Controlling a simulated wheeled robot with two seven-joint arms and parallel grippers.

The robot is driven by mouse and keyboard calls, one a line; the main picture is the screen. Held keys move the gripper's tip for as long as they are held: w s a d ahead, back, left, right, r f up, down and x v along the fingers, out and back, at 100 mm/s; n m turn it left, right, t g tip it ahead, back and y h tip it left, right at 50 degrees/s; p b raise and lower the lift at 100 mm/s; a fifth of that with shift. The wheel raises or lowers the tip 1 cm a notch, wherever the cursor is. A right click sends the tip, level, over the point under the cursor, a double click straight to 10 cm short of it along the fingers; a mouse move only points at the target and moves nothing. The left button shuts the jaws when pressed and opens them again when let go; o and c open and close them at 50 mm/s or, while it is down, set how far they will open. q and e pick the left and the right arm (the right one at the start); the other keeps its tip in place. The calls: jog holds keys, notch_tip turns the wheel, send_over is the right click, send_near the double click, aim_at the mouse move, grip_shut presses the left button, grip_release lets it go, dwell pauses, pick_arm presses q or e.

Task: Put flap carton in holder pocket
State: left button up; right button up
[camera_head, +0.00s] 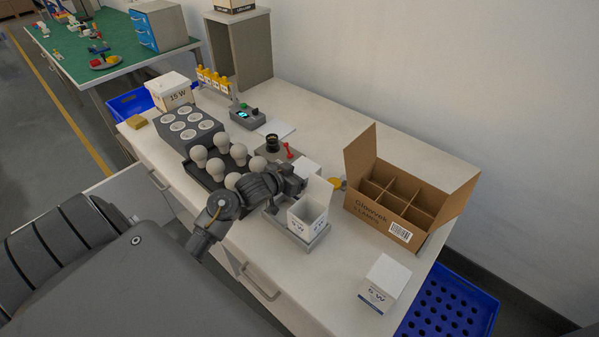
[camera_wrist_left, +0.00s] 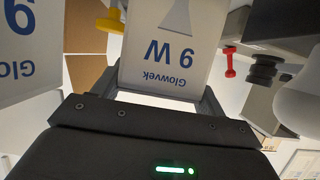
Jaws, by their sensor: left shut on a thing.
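My left gripper (camera_head: 294,184) is shut on a white 9 W carton (camera_wrist_left: 165,60), its printed face between the fingers in the left wrist view. In the head view only a pale part of this carton (camera_head: 307,167) shows behind the gripper. An open white carton with a raised flap (camera_head: 308,214) stands upright in the grey holder (camera_head: 318,241), right beside the gripper. A carton face with blue print (camera_wrist_left: 25,50) also shows at the left of the left wrist view. Whether the held carton touches the holder is hidden. My right gripper is not in view.
A brown divided box (camera_head: 380,215) stands open on the right. A white carton (camera_head: 385,279) stands near the front edge. Several bulbs (camera_head: 238,153) stand in a dark tray left of the gripper. A red lever (camera_head: 288,150) is just behind. Bench between holder and front carton is clear.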

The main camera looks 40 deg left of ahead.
pick_arm(q)
jog(key=shift+f, duration=0.1)
jog(key=o, duration=0.9)
jog(key=v, duration=1.2)
